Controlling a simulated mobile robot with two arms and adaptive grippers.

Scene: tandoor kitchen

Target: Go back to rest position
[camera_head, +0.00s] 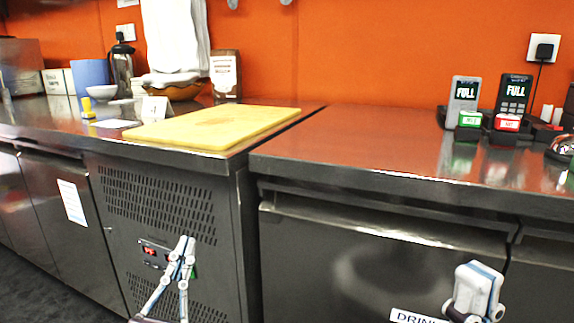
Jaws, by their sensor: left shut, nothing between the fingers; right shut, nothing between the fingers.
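My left gripper (184,250) is in front of the vented lower panel of the left counter, with its fingertips together and nothing between them. My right gripper (480,282) is at the lower right, in front of the steel cabinet door. It is shut and empty, and only its upper part shows above the bottom edge. Both grippers are below the counter tops. The rest of both arms is mostly out of view.
A yellow cutting board (215,127) lies on the left counter. Two handsets marked FULL, a grey one (464,98) and a black one (513,98), stand on the right counter (370,150). A gap separates the counters. The right counter's left half is clear.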

